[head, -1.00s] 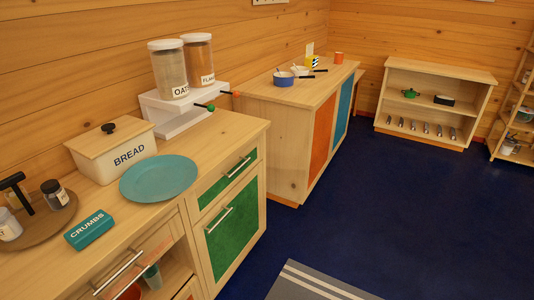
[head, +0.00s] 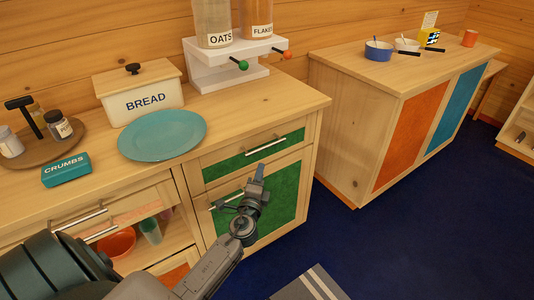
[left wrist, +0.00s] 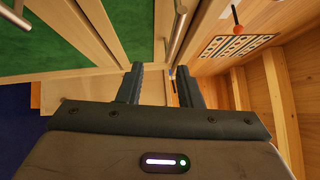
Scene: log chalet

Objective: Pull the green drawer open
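The green drawer (head: 231,164) is the upper front of the near counter and looks shut. Its silver bar handle (head: 266,146) runs across the front. My left gripper (head: 256,172) is just in front of the drawer, below the handle. In the left wrist view my left gripper (left wrist: 161,80) has its two fingers apart with nothing held. The handle (left wrist: 179,28) shows there beyond the fingertips, towards the right finger; I see no clear contact. My right gripper is in neither view.
A green door (head: 286,189) with its own handle is below the drawer. The countertop holds a teal plate (head: 163,135), a bread box (head: 143,99) and a dispenser stand (head: 210,76). Dark blue floor (head: 400,220) is open to the right.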

